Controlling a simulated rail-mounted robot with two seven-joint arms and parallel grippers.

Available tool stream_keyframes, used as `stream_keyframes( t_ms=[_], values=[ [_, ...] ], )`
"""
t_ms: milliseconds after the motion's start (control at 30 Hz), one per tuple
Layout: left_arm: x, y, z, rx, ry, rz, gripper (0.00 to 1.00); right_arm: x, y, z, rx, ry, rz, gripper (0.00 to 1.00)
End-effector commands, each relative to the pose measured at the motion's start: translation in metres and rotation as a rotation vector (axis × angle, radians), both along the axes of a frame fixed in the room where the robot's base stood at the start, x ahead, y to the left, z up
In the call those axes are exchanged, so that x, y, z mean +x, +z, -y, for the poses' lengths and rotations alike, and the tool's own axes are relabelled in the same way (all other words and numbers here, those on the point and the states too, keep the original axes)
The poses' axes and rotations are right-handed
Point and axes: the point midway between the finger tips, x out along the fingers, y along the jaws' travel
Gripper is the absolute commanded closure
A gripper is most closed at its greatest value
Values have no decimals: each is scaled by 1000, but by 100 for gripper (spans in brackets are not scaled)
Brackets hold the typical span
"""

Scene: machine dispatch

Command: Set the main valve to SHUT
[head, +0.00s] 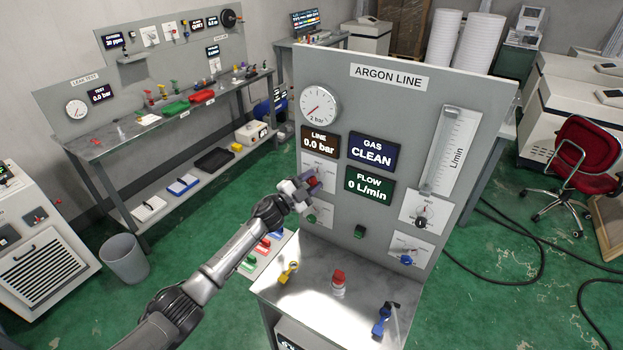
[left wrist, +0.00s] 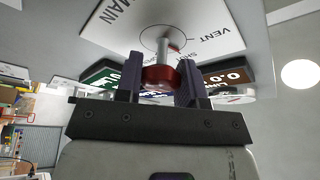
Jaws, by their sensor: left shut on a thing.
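The main valve is a red handle on a metal stem, on the ARGON LINE panel (head: 455,90). In the left wrist view the red handle (left wrist: 160,77) sits between the two dark fingers of my left gripper (left wrist: 160,82). The plate (left wrist: 200,22) behind it reads MAIN and VENT, with another word partly hidden by the stem. In the head view my left gripper (head: 308,183) is at the panel's left side, shut on the handle and covering much of its plate. Where the handle points on its scale cannot be told. My right gripper is not in view.
The panel displays LINE 0.0 bar (head: 320,142), GAS CLEAN (head: 372,151) and FLOW 0 L/min (head: 369,187). Other knobs sit close by, including a black one (head: 421,221) and a blue one (head: 406,259). Yellow, red and blue-handled parts stand on the ledge (head: 310,285) below.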

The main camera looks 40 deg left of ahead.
Motion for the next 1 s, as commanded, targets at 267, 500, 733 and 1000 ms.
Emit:
stream_keyframes(
  t_ms=[267, 500, 733, 1000],
  values=[
    [0, 1, 0, 120, 1, -16, 88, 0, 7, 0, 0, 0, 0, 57],
    [0, 0, 0, 160, 1, -21, 88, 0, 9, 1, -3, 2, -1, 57],
    [0, 0, 0, 165, 1, -22, 88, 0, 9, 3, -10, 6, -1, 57],
    [0, 0, 0, 164, 1, -22, 58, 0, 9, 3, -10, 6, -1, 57]
  ],
)
